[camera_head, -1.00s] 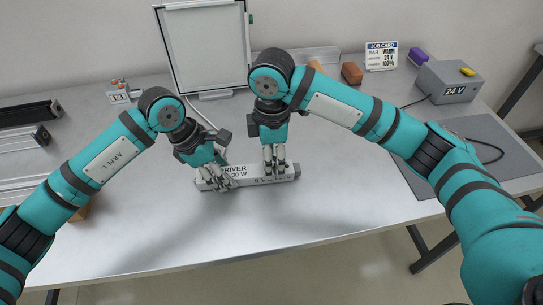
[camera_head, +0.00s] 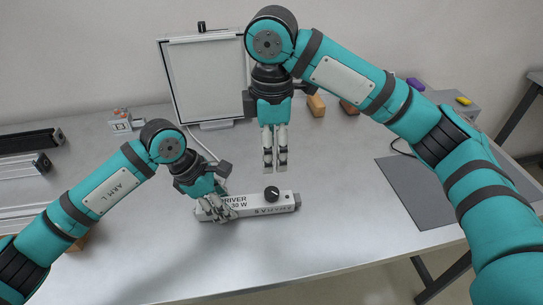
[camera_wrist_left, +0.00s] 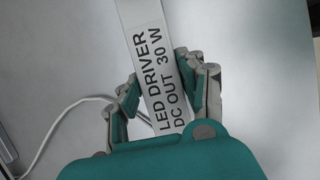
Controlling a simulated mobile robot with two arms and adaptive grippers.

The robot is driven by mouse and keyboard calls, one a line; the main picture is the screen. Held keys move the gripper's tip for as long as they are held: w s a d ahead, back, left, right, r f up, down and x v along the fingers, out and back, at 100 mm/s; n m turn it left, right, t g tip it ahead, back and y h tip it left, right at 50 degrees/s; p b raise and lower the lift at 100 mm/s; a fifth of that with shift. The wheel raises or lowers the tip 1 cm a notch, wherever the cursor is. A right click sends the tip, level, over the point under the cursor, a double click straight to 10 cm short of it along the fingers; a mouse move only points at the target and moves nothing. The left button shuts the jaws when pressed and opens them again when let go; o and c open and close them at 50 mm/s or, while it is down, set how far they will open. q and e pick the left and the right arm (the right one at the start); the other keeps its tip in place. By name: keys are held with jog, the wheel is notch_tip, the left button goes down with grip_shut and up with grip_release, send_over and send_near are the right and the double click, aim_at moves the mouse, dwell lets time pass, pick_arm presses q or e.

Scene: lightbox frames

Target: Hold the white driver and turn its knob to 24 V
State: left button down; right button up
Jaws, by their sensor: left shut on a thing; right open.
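My left gripper (camera_head: 220,210) is shut on the driver's left part, a finger on each side. My right gripper (camera_head: 275,170) is empty and raised above and behind the knob, fingers pointing down, apart from it.
A white framed panel (camera_head: 205,80) stands behind, with a cable running toward the driver. Orange-brown blocks (camera_head: 316,106), a grey box (camera_head: 455,103) partly behind my right arm, and a grey mat (camera_head: 415,195) are at the right. Dark rails (camera_head: 30,142) lie left.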

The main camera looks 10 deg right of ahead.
pick_arm(q)
jog(key=c, duration=0.7)
grip_release()
